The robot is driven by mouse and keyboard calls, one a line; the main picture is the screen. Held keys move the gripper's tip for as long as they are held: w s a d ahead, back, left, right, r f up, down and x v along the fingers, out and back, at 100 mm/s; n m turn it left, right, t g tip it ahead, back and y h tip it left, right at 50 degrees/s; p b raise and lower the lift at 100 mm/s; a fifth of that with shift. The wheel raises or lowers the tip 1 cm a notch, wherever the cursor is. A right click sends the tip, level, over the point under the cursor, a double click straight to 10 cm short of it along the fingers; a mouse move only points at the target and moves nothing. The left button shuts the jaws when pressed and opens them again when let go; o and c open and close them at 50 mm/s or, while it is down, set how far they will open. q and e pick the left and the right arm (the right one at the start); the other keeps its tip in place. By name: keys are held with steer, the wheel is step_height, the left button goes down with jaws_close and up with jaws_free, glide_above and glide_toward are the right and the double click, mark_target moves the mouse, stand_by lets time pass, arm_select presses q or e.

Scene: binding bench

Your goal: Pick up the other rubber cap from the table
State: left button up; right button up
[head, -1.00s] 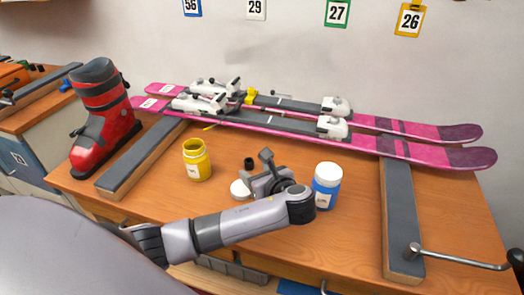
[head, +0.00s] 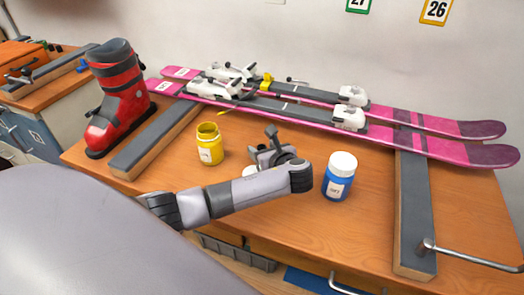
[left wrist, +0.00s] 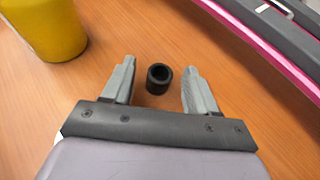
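A small black rubber cap (left wrist: 159,79), a short hollow cylinder, stands on the wooden table in the left wrist view. It sits between the two fingertips of my left gripper (left wrist: 157,84), with a gap on each side, and they do not touch it. The left gripper (head: 268,146) is open and low over the table in the head view, between the yellow jar and the blue jar; there it hides the cap. My right gripper is in neither view.
An open yellow jar (head: 210,148) stands left of the gripper, a blue jar (head: 338,184) with a white lid to the right. A loose white lid (head: 250,171) lies partly hidden by my arm. Pink skis (head: 440,145) lie behind; a red boot (head: 117,105) stands at left.

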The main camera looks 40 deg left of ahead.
arm_select(q)
jaws_close()
steer(key=shift+r, duration=0.15)
